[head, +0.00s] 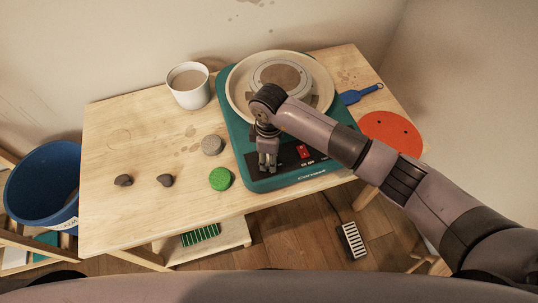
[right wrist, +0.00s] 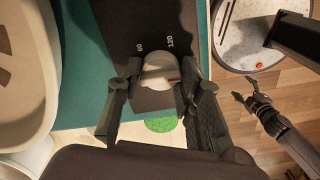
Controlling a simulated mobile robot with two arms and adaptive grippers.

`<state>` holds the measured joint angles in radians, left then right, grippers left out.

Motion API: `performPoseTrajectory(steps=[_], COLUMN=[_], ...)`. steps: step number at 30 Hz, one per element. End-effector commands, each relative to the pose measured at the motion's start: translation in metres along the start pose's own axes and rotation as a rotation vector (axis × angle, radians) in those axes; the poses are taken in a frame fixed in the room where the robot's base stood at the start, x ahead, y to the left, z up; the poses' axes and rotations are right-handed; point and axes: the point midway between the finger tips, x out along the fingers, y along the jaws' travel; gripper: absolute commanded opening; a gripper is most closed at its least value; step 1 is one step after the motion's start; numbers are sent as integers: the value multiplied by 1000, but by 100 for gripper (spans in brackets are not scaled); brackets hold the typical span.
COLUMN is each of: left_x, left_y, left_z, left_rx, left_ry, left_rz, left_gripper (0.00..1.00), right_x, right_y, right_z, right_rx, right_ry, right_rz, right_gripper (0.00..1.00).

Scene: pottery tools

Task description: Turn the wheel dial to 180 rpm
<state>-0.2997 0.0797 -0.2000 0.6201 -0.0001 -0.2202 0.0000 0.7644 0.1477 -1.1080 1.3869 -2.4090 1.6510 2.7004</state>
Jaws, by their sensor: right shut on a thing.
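The teal pottery wheel (head: 240,150) stands on the wooden table, with a dark control panel (head: 290,157) along its front. My right gripper (head: 267,168) points down at the left part of this panel and hides the dial in the head view. In the right wrist view the pale round dial (right wrist: 159,68) sits between the fingers of my right gripper (right wrist: 157,80), which are shut on it. A red mark shows on the dial's right side. The panel labels 60 and 120 are readable; no 180 label shows. My left gripper (right wrist: 245,91) hangs open and empty in the right wrist view.
A red power switch (head: 304,151) is right of my gripper. A green round lid (head: 220,179), a grey disc (head: 212,144), dark lumps (head: 165,180) and a white cup (head: 190,88) lie to the left. A red disc (head: 391,133) is at the right.

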Motion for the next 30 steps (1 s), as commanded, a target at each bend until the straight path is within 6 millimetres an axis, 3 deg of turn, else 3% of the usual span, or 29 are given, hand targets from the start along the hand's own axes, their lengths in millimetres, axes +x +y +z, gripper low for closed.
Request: performPoseTrajectory(steps=[1, 2, 11, 22, 26, 30], left_x=[0, 0, 0, 0, 0, 0], left_y=[0, 0, 0, -2, -1, -1], left_z=[0, 0, 0, 2, 1, 1], left_rx=[0, 0, 0, 0, 0, 0], left_ry=[0, 0, 0, -2, -1, -1], left_rz=[0, 0, 0, -2, -1, -1], left_gripper=[65, 65, 65, 65, 65, 65], right_x=[-1, -1, 0, -5, -24, -54], right_y=[1, 1, 0, 0, 1, 2], right_z=[0, 0, 0, 0, -1, -1], right_rx=[0, 0, -1, -1, -2, -2], right_ry=[0, 0, 0, 2, 3, 3], right_rz=[2, 2, 1, 1, 4, 5], right_gripper=[5, 35, 54, 54, 54, 54])
